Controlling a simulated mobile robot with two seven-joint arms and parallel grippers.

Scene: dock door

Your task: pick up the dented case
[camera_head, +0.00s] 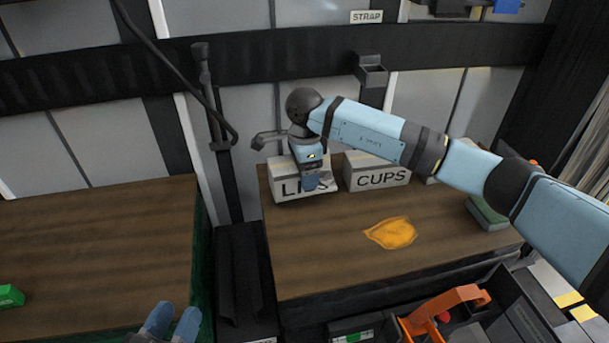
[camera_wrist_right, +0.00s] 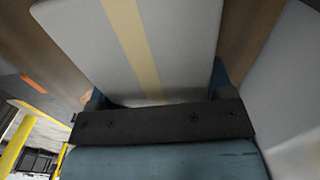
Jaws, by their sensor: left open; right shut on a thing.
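A pale case (camera_head: 283,189) with a partly covered label, "LI" and "S" showing, sits at the back left of the right-hand wooden bench. My right gripper (camera_head: 316,183) reaches down over it and is shut on it. In the right wrist view, the case (camera_wrist_right: 90,35) fills the space between the fingers and has a tan tape stripe. A second pale case marked "CUPS" (camera_head: 378,177) stands just to its right. A third pale case is mostly hidden behind my right arm. I cannot make out a dent on any. My left gripper (camera_head: 173,321) is open and empty at the bottom left.
An orange patch (camera_head: 391,233) lies on the right-hand bench (camera_head: 310,260). A green item (camera_head: 488,213) sits at its right end. A dark post and gap separate it from the left-hand bench (camera_head: 90,240), mostly bare with a small green box (camera_head: 10,297). An orange-handled item (camera_head: 440,308) is in front.

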